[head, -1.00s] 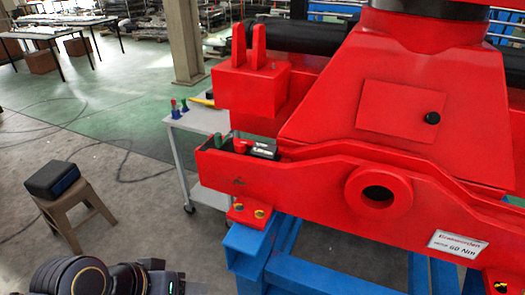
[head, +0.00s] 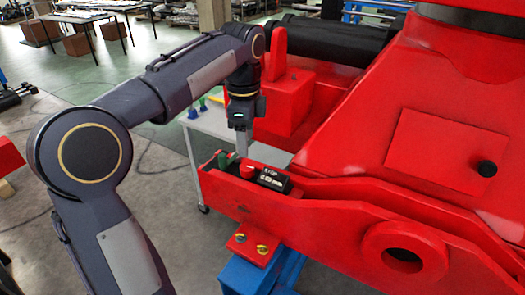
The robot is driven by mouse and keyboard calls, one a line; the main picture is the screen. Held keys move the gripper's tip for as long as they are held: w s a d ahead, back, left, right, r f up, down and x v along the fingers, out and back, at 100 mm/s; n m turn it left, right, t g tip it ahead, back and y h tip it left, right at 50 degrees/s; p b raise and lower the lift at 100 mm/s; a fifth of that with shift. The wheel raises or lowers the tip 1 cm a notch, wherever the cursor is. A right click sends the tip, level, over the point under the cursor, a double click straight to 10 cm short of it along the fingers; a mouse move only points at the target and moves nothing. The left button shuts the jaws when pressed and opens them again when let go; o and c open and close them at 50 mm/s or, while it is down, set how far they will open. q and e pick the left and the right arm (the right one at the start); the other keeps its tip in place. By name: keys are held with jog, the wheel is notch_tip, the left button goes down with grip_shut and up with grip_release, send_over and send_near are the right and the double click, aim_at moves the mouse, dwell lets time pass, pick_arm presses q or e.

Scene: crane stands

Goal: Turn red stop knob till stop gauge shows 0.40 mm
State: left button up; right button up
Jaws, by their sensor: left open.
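The red stop knob (head: 249,171) sits in the open end of the red crane frame, between a green knob (head: 224,160) and a black gauge box (head: 274,180). The gauge's display is too small to read. My left gripper (head: 242,146) points down just above and behind the red knob, its fingertips close to it. Whether they touch the knob I cannot tell. The gripper is open. My right gripper is not in view.
A red upright block (head: 284,98) of the crane stands close behind my left gripper. A grey trolley (head: 213,125) with small coloured knobs stands behind the frame. A blue stand (head: 250,275) carries the frame. A torque label is out of view now.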

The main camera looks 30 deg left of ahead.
aim_at(247, 166)
pick_arm(q)
notch_tip(247, 166, down, 8)
jog(key=shift+r+b, duration=0.2)
jog(key=shift+b, duration=0.3)
jog(key=c, duration=1)
